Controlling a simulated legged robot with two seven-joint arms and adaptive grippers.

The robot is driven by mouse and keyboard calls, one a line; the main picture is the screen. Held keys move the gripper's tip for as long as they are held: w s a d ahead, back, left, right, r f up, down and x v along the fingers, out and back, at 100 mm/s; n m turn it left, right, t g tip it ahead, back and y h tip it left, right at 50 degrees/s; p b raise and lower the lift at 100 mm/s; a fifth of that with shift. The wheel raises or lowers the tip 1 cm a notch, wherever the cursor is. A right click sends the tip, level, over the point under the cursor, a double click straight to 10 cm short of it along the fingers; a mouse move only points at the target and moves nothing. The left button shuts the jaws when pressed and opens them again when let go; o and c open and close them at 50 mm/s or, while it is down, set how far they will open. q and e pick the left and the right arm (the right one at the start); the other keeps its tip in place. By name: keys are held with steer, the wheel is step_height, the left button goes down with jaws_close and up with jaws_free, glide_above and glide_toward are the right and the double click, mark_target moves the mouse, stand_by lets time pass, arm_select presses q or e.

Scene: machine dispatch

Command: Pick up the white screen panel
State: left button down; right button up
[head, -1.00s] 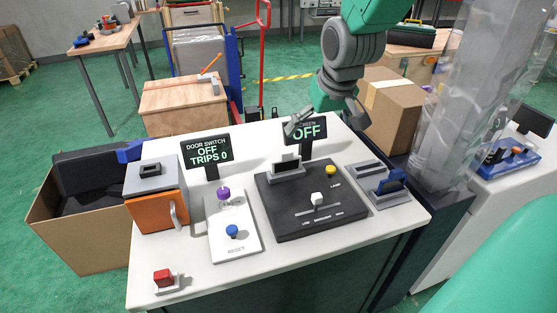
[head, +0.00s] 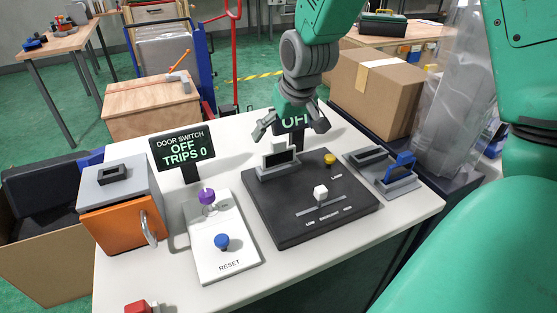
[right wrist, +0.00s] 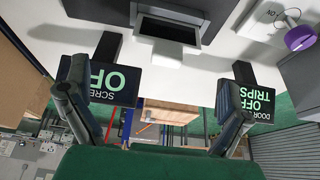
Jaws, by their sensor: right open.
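The screen panel (head: 280,158) shows as a small dark screen in a pale grey frame. It stands upright in a holder at the back left of the black control board. In the right wrist view the panel (right wrist: 170,28) is at the top centre, with a pale tab at its edge. My right gripper (head: 291,126) is open and empty, just above and behind the panel, fingers spread and apart from it. In the right wrist view its two fingers (right wrist: 150,90) stand wide to either side, with the panel beyond them. My left gripper is not in view.
The screen sign (head: 296,121) stands behind my right gripper, partly hidden. The door switch sign (head: 182,147) reads OFF, TRIPS 0. An orange-fronted box (head: 119,211), a reset board (head: 222,252) and a blue-handled switch (head: 402,165) share the white table (head: 330,250).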

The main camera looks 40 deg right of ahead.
mark_target(279, 142)
steer(key=x, duration=0.4)
steer(key=shift+w+a, duration=0.15)
steer(key=shift+a, duration=0.1)
steer(key=shift+a+f, duration=0.2)
steer(key=shift+f, duration=0.2)
steer(key=x, duration=0.2)
steer(key=b+x, duration=0.1)
steer(key=shift+f, duration=0.45)
steer(key=shift+d+f, duration=0.2)
steer(key=shift+f, duration=0.1)
steer(key=shift+d, duration=0.15)
steer(key=shift+a, duration=0.3)
steer(key=c, duration=1.1)
